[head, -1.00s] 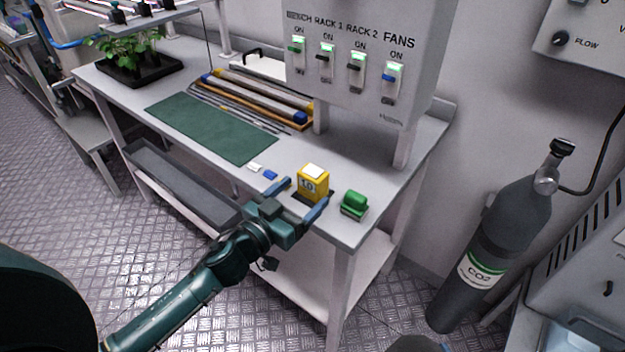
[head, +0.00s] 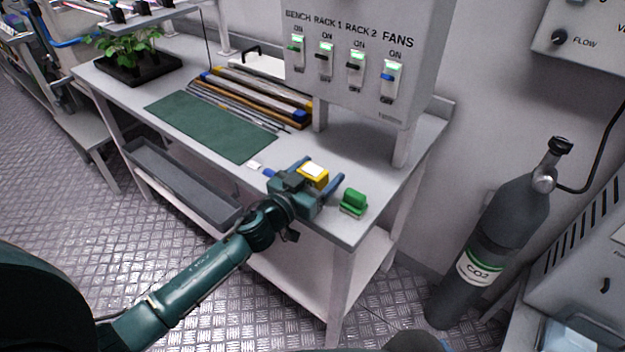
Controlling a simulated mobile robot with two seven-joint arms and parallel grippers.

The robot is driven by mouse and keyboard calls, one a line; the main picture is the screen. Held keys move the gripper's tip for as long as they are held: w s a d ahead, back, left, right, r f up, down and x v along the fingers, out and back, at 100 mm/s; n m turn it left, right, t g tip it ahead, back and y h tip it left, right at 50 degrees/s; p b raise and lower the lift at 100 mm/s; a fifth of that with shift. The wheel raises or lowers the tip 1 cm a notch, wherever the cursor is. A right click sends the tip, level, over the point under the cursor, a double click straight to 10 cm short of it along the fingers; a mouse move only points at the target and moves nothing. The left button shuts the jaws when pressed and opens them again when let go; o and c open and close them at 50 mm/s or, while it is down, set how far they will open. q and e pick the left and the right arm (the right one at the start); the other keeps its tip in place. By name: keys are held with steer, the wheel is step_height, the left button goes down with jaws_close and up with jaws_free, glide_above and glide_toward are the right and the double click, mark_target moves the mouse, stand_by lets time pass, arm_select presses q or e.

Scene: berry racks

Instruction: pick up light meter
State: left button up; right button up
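The light meter (head: 314,172) is a small yellow box with a white top, standing on the bench near its front right corner. My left gripper (head: 322,175) is open, with one finger on each side of the yellow box. The gripper's palm hides the lower front of the box, and I cannot tell whether the fingers touch it. My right gripper is not in view.
A green object (head: 353,202) sits just right of the gripper on the bench (head: 290,145). A white piece (head: 254,165) lies to the left. The switch panel (head: 360,70) overhangs behind. A CO2 cylinder (head: 490,240) stands right of the bench.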

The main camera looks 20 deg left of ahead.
arm_select(q)
steer(key=c, duration=1)
steer(key=shift+o, duration=0.2)
